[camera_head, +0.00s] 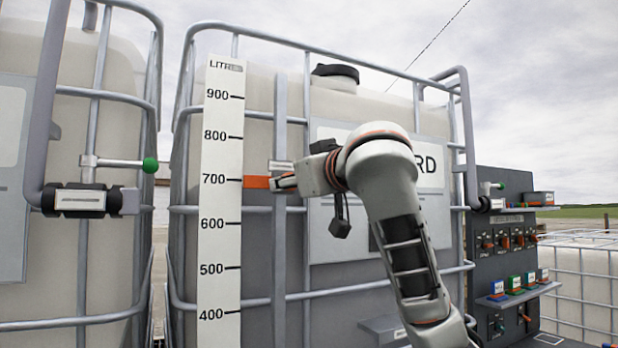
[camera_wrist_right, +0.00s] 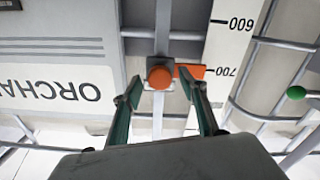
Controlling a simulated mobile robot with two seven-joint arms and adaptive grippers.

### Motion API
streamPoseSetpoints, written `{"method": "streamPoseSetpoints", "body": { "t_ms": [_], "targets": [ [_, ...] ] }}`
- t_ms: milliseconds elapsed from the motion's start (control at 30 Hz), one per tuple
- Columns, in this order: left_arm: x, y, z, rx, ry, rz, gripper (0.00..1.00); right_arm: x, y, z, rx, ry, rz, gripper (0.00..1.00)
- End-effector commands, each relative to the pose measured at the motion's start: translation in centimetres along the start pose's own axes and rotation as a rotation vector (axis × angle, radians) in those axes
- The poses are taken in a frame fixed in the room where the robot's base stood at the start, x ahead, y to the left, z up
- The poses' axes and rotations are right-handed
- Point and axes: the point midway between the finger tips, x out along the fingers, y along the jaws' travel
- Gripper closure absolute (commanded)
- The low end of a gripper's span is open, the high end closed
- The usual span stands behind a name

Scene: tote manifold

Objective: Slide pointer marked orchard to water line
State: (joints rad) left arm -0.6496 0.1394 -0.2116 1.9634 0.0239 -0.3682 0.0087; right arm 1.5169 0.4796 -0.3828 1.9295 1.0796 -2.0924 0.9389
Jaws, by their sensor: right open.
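The orange pointer (camera_head: 256,182) is beside the 700 mark of the white litre scale (camera_head: 220,200). In the right wrist view its orange tab (camera_wrist_right: 191,71) and round orange knob (camera_wrist_right: 160,77) show. My right gripper (camera_head: 284,183) is at the pointer's slide rail (camera_head: 280,120). In the wrist view its open fingers (camera_wrist_right: 160,92) stand on either side of the knob, with visible gaps. The tote's label (camera_wrist_right: 60,85) reads "ORCHA" there, the rest cut off. The tote wall (camera_head: 255,260) looks greyer lower down; the exact water line is hard to make out. My left gripper is not in view.
Metal cage bars (camera_head: 310,290) cross the tote front. A second tote (camera_head: 60,270) stands at left, with a green-knobbed valve handle (camera_head: 150,165) between. A dark control panel (camera_head: 505,210) with switches stands at right.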

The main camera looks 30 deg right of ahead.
Motion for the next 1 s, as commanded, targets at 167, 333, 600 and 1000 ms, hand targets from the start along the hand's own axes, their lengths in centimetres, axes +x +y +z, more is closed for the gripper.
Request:
{"method": "streamPoseSetpoints", "body": {
  "t_ms": [167, 333, 600, 1000],
  "targets": [
    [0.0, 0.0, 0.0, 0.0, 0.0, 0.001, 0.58, -3.7, 0.0, -0.1, -0.001, 0.005, -0.001, 0.58],
    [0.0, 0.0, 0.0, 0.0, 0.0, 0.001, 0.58, -6.9, 0.1, -0.1, -0.001, 0.004, 0.001, 0.58],
    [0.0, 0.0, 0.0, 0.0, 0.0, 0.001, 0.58, -9.5, 0.0, -0.1, 0.0, 0.002, 0.0, 0.58],
    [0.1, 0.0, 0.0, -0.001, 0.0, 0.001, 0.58, -9.8, 0.0, 0.0, 0.001, 0.0, -0.001, 0.58]
  ]
}}
